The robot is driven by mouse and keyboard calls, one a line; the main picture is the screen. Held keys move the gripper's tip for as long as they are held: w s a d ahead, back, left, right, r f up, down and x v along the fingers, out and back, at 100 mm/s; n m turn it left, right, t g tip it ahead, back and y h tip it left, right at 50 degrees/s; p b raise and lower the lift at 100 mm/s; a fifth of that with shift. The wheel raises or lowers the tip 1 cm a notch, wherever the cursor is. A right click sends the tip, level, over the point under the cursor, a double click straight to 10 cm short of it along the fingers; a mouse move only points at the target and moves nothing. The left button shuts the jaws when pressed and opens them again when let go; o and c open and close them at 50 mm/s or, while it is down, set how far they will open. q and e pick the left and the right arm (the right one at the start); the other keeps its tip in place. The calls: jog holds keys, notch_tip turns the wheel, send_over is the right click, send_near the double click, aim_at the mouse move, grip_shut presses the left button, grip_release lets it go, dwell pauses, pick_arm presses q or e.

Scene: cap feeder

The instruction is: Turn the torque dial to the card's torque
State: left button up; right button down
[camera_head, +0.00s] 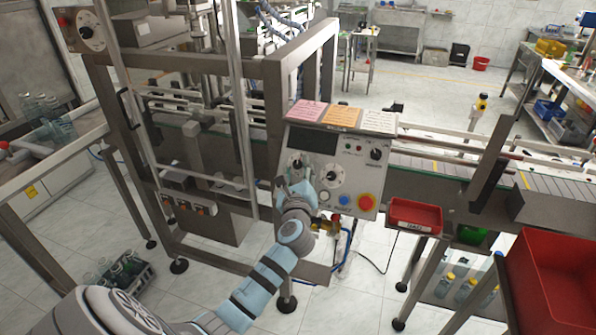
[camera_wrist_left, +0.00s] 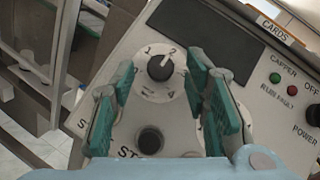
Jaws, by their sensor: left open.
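The control panel (camera_head: 352,160) carries several dials. In the left wrist view a white dial (camera_wrist_left: 160,67) with a dark pointer knob sits between the fingers; the numbers 1 and 2 show on its rim.
A power knob (camera_head: 376,153), a blue button (camera_head: 343,200) and a red stop button (camera_head: 366,202) are also on the panel. A red tray (camera_head: 415,230) hangs to its right. A metal frame post (camera_head: 272,130) stands close left. A large red bin (camera_head: 560,280) is at lower right.

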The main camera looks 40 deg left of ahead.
pick_arm(q)
jog(key=shift+w+a, duration=0.1)
jog(key=shift+r, duration=0.1)
grip_shut()
jog(key=shift+n+g, duration=0.3)
jog(key=n+g+p, duration=0.1)
jog(key=n, duration=0.1)
jog(key=n+g+y, duration=0.1)
jog(key=shift+w+d+r+n+p, duration=0.15)
jog(key=shift+d+r+n+p, duration=0.05)
jog(key=shift+n+p, duration=0.2)
jog(key=shift+w+n+g+y+p, duration=0.1)
jog(key=shift+n+g+y+p, duration=0.35)
jog(key=shift+n+g, duration=0.75)
jog(key=shift+n, duration=0.3)
